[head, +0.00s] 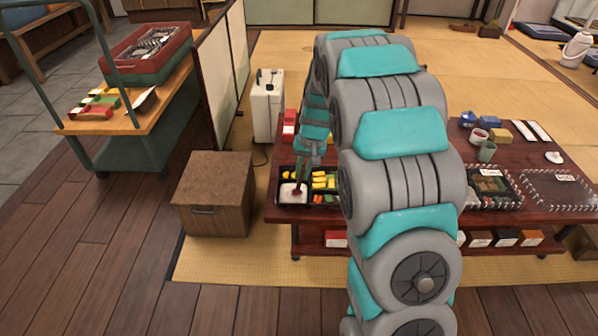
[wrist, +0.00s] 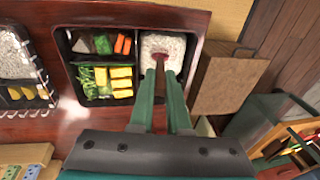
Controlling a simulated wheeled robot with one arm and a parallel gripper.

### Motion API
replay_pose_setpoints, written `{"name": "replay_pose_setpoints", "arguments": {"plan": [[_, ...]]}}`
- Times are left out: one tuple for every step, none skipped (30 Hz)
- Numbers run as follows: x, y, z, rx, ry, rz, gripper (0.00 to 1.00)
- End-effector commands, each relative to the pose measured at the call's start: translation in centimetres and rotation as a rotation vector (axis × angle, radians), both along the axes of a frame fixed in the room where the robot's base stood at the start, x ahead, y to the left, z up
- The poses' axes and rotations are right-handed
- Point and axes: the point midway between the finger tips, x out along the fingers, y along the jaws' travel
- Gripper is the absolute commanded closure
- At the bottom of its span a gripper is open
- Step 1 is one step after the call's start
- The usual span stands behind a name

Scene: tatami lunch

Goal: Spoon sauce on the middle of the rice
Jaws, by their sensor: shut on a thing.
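A black divided lunch box (head: 279,178) sits at the left end of the dark red low table, partly hidden by my arm in the head view. Its white rice (head: 291,197) fills one compartment, which also shows in the wrist view (wrist: 163,43). My gripper (wrist: 160,84) is shut on a dark reddish spoon (wrist: 161,64), its fingers pointing at the rice. The spoon's dark red end is over the rice near the compartment's near side. I cannot tell whether it touches the rice or how much sauce it carries.
The other compartments hold yellow blocks (wrist: 121,78), greens and orange sticks. Another box with rice (wrist: 12,52) stands to the left in the wrist view. A brown box (head: 214,190) stands beside the table. Cups (head: 487,151) and more trays lie at the table's right.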

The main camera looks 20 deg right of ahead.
Motion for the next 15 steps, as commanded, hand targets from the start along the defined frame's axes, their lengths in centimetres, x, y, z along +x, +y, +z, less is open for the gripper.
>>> {"name": "replay_pose_setpoints", "arguments": {"plan": [[-0.04, -0.05, -0.05, -0.001, 0.001, 0.0, 1.0], [-0.04, -0.05, -0.04, -0.001, 0.001, 0.0, 1.0], [-0.03, -0.05, -0.04, -0.001, 0.001, 0.0, 1.0], [-0.03, -0.04, -0.05, -0.001, 0.001, 0.0, 1.0], [-0.04, -0.04, -0.05, -0.001, 0.001, 0.0, 1.0], [-0.04, -0.04, -0.05, -0.001, 0.001, 0.0, 1.0], [-0.04, -0.05, -0.06, -0.001, 0.001, 0.0, 1.0], [-0.05, -0.07, -0.06, -0.001, 0.001, 0.0, 1.0], [-0.07, -0.11, -0.07, -0.001, 0.001, 0.0, 1.0], [-0.08, -0.17, -0.06, -0.001, 0.001, 0.0, 1.0], [-0.1, -0.23, -0.06, -0.001, 0.001, 0.0, 1.0], [-0.14, -0.36, -0.05, -0.001, 0.001, 0.0, 1.0], [-0.17, -0.47, -0.05, -0.002, 0.002, 0.0, 1.0], [-0.22, -0.59, -0.04, -0.001, 0.002, -0.001, 1.0], [-0.27, -0.77, -0.04, -0.001, 0.002, -0.001, 1.0]]}}
